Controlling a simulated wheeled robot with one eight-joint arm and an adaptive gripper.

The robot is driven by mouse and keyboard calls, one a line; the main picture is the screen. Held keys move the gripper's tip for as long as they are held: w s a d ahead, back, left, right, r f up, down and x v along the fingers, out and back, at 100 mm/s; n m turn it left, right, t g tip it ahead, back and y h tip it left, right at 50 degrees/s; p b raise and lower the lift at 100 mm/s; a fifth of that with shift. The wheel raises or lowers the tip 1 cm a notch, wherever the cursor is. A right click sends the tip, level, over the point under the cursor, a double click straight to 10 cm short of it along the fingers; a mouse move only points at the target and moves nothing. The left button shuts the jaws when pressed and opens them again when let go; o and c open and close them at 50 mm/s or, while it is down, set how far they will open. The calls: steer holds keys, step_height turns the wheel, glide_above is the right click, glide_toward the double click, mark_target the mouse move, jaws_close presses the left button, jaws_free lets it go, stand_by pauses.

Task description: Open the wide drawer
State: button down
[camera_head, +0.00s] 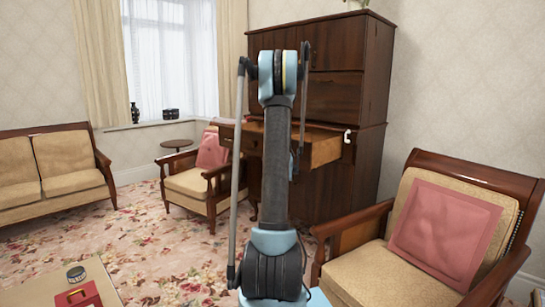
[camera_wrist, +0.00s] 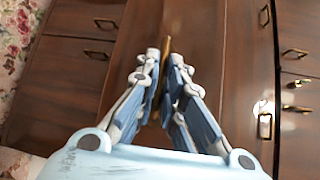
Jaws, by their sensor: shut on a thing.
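The wide drawer (camera_head: 325,151) sticks out from the tall dark wooden cabinet (camera_head: 338,95), and its lighter side shows in the head view. Its dark front (camera_wrist: 205,35) fills the middle of the wrist view. My gripper (camera_wrist: 166,62) is shut on the drawer's brass handle (camera_wrist: 167,46), with a finger on each side of it. In the head view my arm covers the gripper, the handle and much of the drawer front.
An armchair with a pink cushion (camera_head: 440,232) stands close at the right. Another armchair (camera_head: 192,184) stands left of the cabinet, and a sofa (camera_head: 55,165) is at far left. A low table (camera_head: 100,277) is at lower left. Flowered carpet (camera_head: 150,236) is open between them.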

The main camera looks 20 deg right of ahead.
steer(key=shift+s+a+f, duration=0.1)
steer(key=shift+s+a, duration=0.05)
steer(key=shift+a, duration=0.1)
steer(key=c, duration=1.7)
jaws_free()
steer(key=v, duration=1.1)
steer(key=shift+s+a, duration=0.25)
steer(key=shift+s, duration=0.05)
